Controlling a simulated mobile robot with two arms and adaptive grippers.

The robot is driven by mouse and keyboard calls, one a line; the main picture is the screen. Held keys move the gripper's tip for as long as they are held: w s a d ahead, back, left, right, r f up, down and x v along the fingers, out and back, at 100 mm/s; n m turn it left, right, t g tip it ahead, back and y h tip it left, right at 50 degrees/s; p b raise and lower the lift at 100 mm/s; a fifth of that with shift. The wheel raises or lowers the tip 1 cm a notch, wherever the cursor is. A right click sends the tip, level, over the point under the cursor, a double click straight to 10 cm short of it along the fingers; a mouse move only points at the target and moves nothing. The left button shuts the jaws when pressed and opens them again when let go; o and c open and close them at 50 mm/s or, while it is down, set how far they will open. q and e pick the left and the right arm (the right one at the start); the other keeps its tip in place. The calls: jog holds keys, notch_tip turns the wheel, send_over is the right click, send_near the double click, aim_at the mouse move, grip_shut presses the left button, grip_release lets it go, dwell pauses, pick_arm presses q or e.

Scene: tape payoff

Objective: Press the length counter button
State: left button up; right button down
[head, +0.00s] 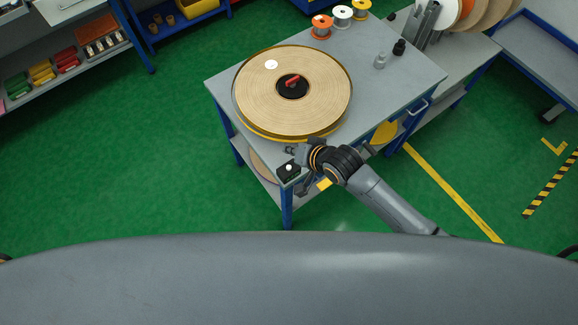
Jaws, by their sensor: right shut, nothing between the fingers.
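The length counter looks to be the small black box (287,174) at the near corner of the grey table (222,92). A round white button (289,167) shows on its top. My right gripper (304,167) comes in from the lower right and is beside the box, just to its right in the picture. It is shut and empty. I cannot tell whether it touches the box. My left gripper is out of view.
A large tape roll (318,75) with a black hub and red handle (292,81) fills much of the tabletop. Small spools (342,14) and a dark bottle (399,47) stand farther back. Green floor left of the table is free.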

jog(key=b, duration=0.7)
send_over(291, 171)
notch_tip(291, 171, down, 7)
jog(key=shift+w+f, duration=0.15)
jog(key=shift+f, duration=0.4)
jog(key=shift+f, duration=0.1)
dwell(0.4)
jog(key=shift+f, duration=0.35)
jog(key=shift+f+b, duration=0.3)
jog(key=shift+f, duration=0.2)
dwell(0.6)
dwell(0.3)
jog(key=shift+r+p, duration=0.95)
jog(key=shift+p, duration=0.15)
